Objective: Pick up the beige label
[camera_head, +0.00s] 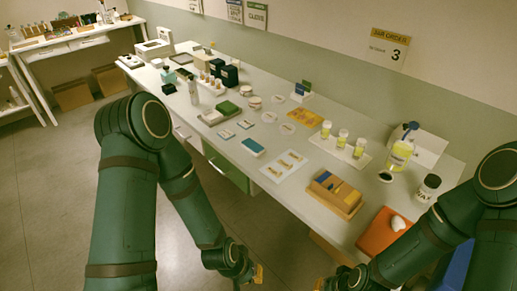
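Several small tan strips (284,165) lie on a white sheet (269,173) near the table's front edge; they look like labels, but I cannot tell which one is the beige label. A wooden box (347,206) with blue and yellow pieces on top stands right of the sheet. My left gripper (258,273) is low in front of the table, below the sheet and apart from it. My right gripper (320,285) is at the bottom edge, partly cut off. The fingers of both are too small and hidden to read.
Several yellow-filled bottles (342,137) stand on a white tray behind the box.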

